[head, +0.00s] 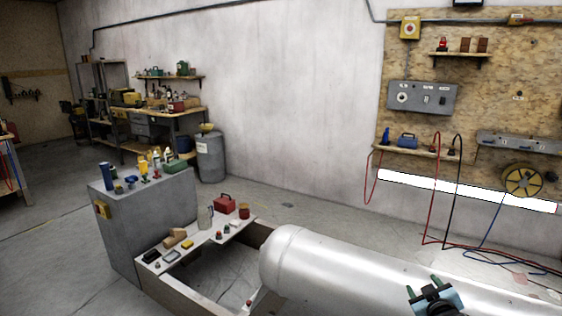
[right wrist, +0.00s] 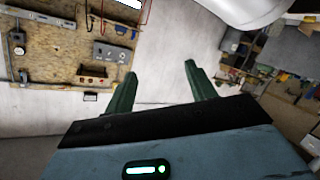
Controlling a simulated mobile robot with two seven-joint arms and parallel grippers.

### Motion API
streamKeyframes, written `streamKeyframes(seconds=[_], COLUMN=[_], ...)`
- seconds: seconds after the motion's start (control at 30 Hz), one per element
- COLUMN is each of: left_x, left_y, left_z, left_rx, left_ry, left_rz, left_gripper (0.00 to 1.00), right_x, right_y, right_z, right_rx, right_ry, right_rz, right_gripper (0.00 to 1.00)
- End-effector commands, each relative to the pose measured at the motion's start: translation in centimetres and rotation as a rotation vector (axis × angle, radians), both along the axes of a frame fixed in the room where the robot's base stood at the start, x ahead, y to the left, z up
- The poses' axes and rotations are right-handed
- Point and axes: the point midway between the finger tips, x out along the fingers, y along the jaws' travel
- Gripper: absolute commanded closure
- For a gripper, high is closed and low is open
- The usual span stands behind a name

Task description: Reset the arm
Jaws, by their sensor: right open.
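My right gripper (head: 436,284) shows at the lower right of the head view, in front of the large white cylinder. In the right wrist view its two green fingers (right wrist: 157,85) stand apart with nothing between them. The wrist view is tilted and shows the wall board and floor beyond the fingers. My left gripper is not in either view.
A large white cylinder (head: 350,268) fills the lower right. A grey block (head: 150,225) with small items stands left of a low open frame (head: 190,291). A red box (head: 226,203) sits near the frame. A plywood board (head: 490,90) hangs on the wall. Cables lie on the floor at right.

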Motion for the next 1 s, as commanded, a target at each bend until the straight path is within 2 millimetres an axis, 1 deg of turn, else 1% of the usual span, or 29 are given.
streamKeyframes(seconds=[0.1, 0.2, 0.27, 0.37, 0.47, 0.5, 0.57, 0.6, 0.67, 0.7, 0.77, 0.8, 0.87, 0.9, 0.97, 1.0], left_x=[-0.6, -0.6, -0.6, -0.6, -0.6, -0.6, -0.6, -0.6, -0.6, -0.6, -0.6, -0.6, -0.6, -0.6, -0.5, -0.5], left_y=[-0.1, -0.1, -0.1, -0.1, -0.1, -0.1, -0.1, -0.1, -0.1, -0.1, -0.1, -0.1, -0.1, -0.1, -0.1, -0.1], left_z=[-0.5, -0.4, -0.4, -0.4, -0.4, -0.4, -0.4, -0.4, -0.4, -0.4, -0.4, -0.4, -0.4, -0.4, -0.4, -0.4], left_rx=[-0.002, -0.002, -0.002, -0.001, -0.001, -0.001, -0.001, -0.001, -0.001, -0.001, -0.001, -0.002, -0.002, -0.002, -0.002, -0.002], left_ry=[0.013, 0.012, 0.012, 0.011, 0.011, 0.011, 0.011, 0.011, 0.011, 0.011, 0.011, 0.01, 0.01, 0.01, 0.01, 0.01], left_rz=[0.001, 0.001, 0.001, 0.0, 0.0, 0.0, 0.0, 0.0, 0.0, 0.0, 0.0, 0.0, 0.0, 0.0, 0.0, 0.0], left_gripper=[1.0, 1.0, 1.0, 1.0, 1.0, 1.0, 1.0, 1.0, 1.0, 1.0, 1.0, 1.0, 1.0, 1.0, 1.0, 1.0], right_x=[0.4, -1.8, -3.1, -5.6, -8.7, -10.1, -12.3, -13.9, -16.2, -17.8, -20.2, -21.8, -24.3, -25.9, -28.3, -30.0], right_y=[1.2, 2.7, 3.5, 5.0, 6.6, 7.4, 8.4, 9.1, 10.2, 10.9, 11.8, 12.5, 13.4, 13.9, 14.8, 15.4], right_z=[0.8, -2.2, -3.7, -6.3, -9.1, -10.2, -11.8, -12.9, -14.3, -15.1, -16.3, -17.0, -17.9, -18.4, -19.1, -19.4], right_rx=[0.157, 0.171, 0.178, 0.192, 0.212, 0.221, 0.235, 0.246, 0.263, 0.274, 0.292, 0.304, 0.323, 0.334, 0.354, 0.367], right_ry=[-0.065, -0.025, -0.003, 0.036, 0.081, 0.1, 0.129, 0.15, 0.179, 0.198, 0.227, 0.245, 0.274, 0.292, 0.32, 0.338], right_rz=[0.026, 0.041, 0.05, 0.064, 0.08, 0.086, 0.095, 0.099, 0.106, 0.109, 0.114, 0.116, 0.119, 0.119, 0.12, 0.119], right_gripper=[0.45, 0.45, 0.45, 0.45, 0.45, 0.45, 0.45, 0.45, 0.45, 0.45, 0.45, 0.45, 0.45, 0.45, 0.45, 0.45])
